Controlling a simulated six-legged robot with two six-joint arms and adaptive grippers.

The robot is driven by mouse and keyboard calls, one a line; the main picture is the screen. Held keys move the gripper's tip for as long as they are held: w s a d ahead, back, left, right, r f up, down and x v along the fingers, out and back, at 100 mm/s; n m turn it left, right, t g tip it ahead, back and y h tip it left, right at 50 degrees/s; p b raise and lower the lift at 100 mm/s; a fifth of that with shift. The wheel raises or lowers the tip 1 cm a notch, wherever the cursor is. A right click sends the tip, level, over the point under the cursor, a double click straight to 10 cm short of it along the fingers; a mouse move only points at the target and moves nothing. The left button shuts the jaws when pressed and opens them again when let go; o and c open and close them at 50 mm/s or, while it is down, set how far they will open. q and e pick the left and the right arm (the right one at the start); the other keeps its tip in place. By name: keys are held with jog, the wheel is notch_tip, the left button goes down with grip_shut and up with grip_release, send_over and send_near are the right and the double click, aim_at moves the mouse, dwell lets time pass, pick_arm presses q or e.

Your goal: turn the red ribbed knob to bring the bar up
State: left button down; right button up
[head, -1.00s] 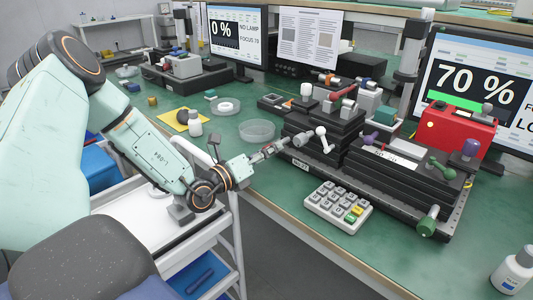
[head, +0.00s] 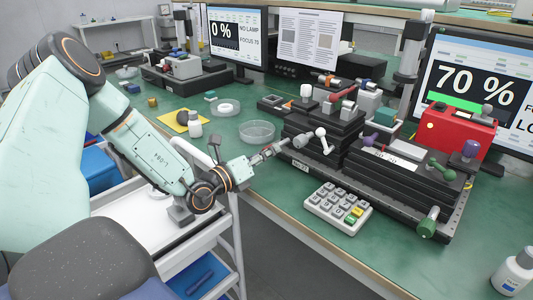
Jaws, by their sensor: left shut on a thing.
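My left gripper (head: 269,151) reaches in from the left over the bench edge, at the left side of the black stepped stage (head: 324,147). The right monitor (head: 500,75) reads 70 % with a green bar (head: 455,101). My right gripper is not in view.
A white-knobbed lever (head: 322,134) stands close beside the grey cylinder. A keypad (head: 338,208) lies in front of the stage, and a glass dish (head: 257,131) sits behind my gripper. A red box (head: 456,129) is at the right. The left monitor (head: 237,35) reads 0 %.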

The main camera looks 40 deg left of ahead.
pick_arm(q)
jog(key=shift+m, duration=0.3)
jog(key=m, duration=0.5)
jog(key=shift+m, duration=0.3)
jog(key=m, duration=0.6)
jog(key=shift+m+p, duration=0.3)
jog(key=shift+p, duration=0.05)
jog(key=c, duration=1)
grip_release()
jog(key=shift+c, duration=0.2)
